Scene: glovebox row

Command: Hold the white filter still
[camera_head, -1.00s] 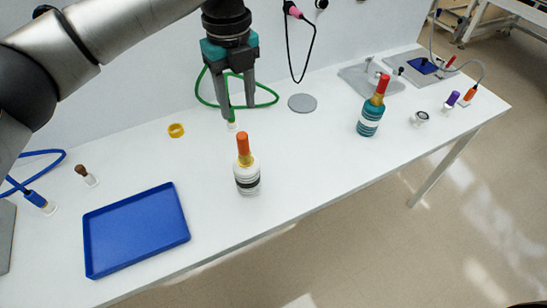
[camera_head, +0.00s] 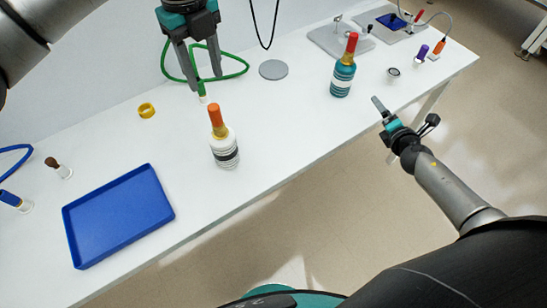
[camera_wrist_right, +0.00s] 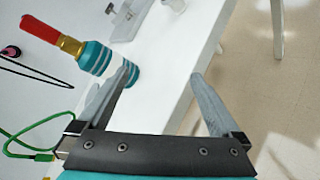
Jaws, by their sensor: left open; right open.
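The white filter (camera_head: 225,153) stands upright on the bench, with dark bands, a gold neck and an orange top. My left gripper (camera_head: 205,82) is open and empty, behind the filter and apart from it, over the green hose. My right gripper (camera_head: 378,104) is beyond the bench's front edge, right of the filter and apart from it. The right wrist view shows it open, with nothing between its fingers (camera_wrist_right: 162,73). The filter is not seen in that view.
A teal bottle with a red top (camera_head: 342,75) stands nearest my right gripper. A blue tray (camera_head: 118,215) lies left of the filter. A yellow ring (camera_head: 147,110), a grey disc (camera_head: 273,69) and a green hose (camera_head: 235,66) lie toward the wall. Bench around the filter is clear.

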